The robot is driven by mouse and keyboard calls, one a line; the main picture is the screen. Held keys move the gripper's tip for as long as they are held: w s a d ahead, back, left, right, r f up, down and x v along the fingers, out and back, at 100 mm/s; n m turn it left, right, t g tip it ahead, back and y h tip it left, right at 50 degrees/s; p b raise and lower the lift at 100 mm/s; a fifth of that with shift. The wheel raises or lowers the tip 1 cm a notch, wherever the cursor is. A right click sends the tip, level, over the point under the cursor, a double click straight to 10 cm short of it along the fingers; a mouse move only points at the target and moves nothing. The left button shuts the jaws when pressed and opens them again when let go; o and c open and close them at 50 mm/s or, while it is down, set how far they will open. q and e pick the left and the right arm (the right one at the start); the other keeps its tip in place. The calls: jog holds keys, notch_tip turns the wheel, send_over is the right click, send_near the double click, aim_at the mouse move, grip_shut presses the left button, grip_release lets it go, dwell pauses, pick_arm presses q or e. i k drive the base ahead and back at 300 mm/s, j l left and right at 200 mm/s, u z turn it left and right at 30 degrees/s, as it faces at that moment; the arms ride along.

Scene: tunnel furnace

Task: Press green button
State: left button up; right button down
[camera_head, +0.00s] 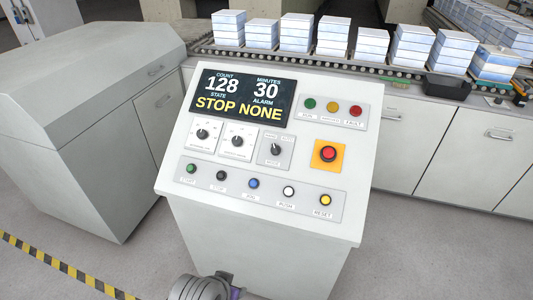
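The green button (191,168), labelled START, is at the left end of the lower button row on the sloped white control panel (300,225). A black button (221,175), a blue one (254,183), a white one (289,191) and a yellow one (325,200) follow to its right. A separate green lamp (310,104) sits in the upper right row beside a yellow and a red one. Nothing touches or covers the green button. A grey rounded part of my arm shows at the bottom edge, below the panel. No gripper fingers can be made out.
A display (243,94) reads STOP, NONE, 128 and 30. A red button on a yellow plate (341,164) is at the right. A grey cabinet (100,80) stands left. A conveyor (345,66) with stacked boxes runs behind. Yellow-black tape (60,265) marks the floor.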

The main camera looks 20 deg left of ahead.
aim_at(190, 168)
jog(key=u, duration=1.35)
jog(key=j+z, duration=0.2)
jog(key=z, duration=0.25)
jog(key=j+z, duration=0.25)
jog(key=z, duration=0.2)
jog(key=j+z, duration=0.2)
jog(key=j, duration=0.3)
jog(key=k+j+z, duration=0.2)
jog(key=j, duration=0.3)
jog(key=k+j, duration=0.1)
jog(key=j, duration=0.6)
jog(key=k+j, duration=0.15)
jog(key=j, duration=0.2)
jog(key=z, duration=0.05)
